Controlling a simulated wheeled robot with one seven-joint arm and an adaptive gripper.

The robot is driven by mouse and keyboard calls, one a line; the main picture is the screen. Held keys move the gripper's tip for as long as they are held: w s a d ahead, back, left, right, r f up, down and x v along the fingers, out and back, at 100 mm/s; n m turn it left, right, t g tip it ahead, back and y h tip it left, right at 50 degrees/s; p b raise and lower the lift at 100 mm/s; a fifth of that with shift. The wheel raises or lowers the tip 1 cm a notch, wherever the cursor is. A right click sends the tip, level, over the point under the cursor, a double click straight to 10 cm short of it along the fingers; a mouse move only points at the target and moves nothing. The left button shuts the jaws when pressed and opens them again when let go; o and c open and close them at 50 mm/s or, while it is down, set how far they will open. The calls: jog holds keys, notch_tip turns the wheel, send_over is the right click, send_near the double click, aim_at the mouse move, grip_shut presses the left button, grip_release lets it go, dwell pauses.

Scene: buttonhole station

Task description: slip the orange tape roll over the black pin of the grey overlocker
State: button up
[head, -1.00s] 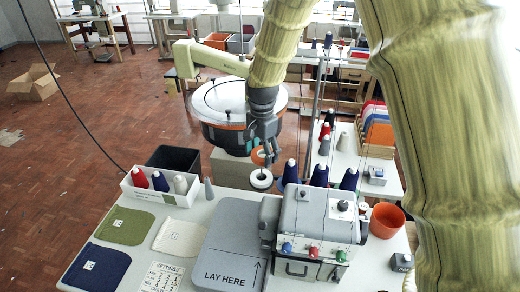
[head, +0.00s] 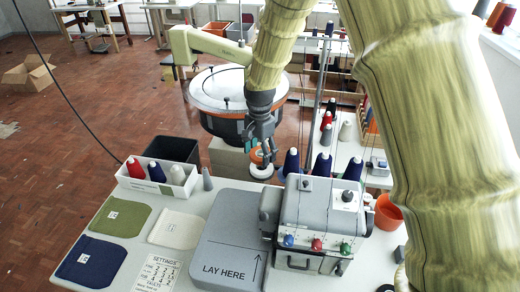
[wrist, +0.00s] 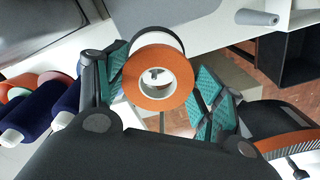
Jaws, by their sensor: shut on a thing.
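The orange tape roll (wrist: 160,80) has a white core. My gripper (wrist: 163,85) is shut on it between teal pads, and the core opening shows in the wrist view. In the head view my gripper (head: 262,140) holds the orange roll (head: 256,155) near the table's back edge, left of the overlocker. The grey overlocker (head: 318,217) stands on the table with several coloured knobs on its front.
A white ring (head: 261,170) shows just below the roll; its support is unclear. Navy thread cones (head: 322,167) stand behind the overlocker. A grey board (head: 222,220) lies to its left. A white cone tray (head: 150,182), black bin (head: 173,151) and orange cup (head: 388,212) are nearby.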

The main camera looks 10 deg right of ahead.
jog(key=shift+s+f, duration=0.35)
jog(key=shift+s, duration=0.15)
jog(key=shift+w+f+b, duration=0.3)
jog(key=shift+f+b, duration=0.15)
jog(key=shift+f, duration=0.45)
jog(key=shift+s+f, duration=0.15)
jog(key=shift+f, duration=0.4)
jog(key=o, duration=1)
jog(key=shift+c, duration=0.2)
jog(key=shift+r, duration=0.15)
notch_tip(320, 180, up, 12)
